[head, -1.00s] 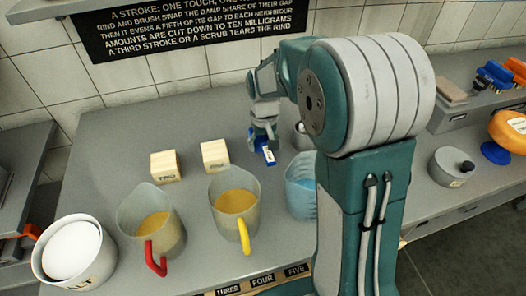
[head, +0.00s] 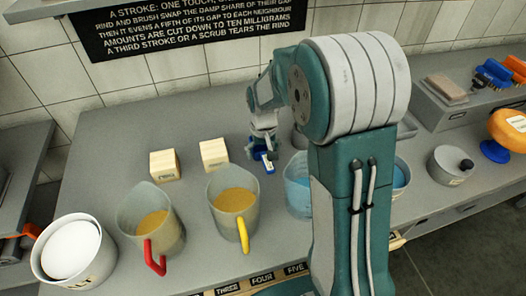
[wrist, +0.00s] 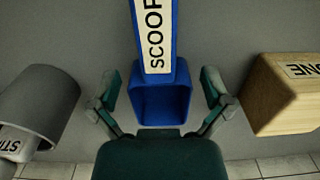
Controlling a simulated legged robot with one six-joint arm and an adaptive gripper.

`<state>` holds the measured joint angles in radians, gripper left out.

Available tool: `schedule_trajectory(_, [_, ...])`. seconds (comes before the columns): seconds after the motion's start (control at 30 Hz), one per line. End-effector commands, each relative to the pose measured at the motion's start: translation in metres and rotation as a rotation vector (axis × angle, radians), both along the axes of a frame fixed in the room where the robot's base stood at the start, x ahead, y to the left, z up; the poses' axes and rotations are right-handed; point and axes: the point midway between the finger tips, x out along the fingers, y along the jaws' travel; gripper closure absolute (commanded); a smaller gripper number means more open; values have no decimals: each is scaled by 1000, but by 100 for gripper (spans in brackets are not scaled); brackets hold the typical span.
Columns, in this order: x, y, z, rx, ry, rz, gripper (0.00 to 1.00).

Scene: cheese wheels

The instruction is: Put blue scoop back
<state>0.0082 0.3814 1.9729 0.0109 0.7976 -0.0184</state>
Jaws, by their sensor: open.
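The blue scoop (head: 269,166) is on the grey counter (head: 115,140) behind the jugs, partly hidden under my gripper (head: 264,146) in the head view. In the wrist view the scoop (wrist: 165,98) shows a square blue bowl and a handle with a white label reading "SCOOP". My gripper (wrist: 160,82) is open there, with one finger on each side of the bowl. A gap shows between each finger and the scoop.
Two wooden blocks (head: 164,166) (head: 214,155) stand left of my gripper; one marked "ONE" (wrist: 290,92) is at right in the wrist view, a grey cup (wrist: 42,105) at left. Jugs with yellow (head: 235,200) and blue (head: 298,185) contents stand in front.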

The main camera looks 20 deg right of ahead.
Motion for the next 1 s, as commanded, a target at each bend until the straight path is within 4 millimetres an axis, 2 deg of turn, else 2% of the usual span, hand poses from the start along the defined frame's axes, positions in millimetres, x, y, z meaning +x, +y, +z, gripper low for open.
schedule_trajectory(0.17, [0, 0, 1, 0, -1, 0, 0])
schedule_trajectory(0.27, [1, 0, 10, 0, -4, 0, 0])
schedule_trajectory(0.7, [2, -1, 96, 0, -5, 0, 0])
schedule_trajectory(0.8, [2, -1, 110, 0, -3, 0, 0])
schedule_trajectory(1.0, [-1, -1, 124, 0, -6, 0, 0])
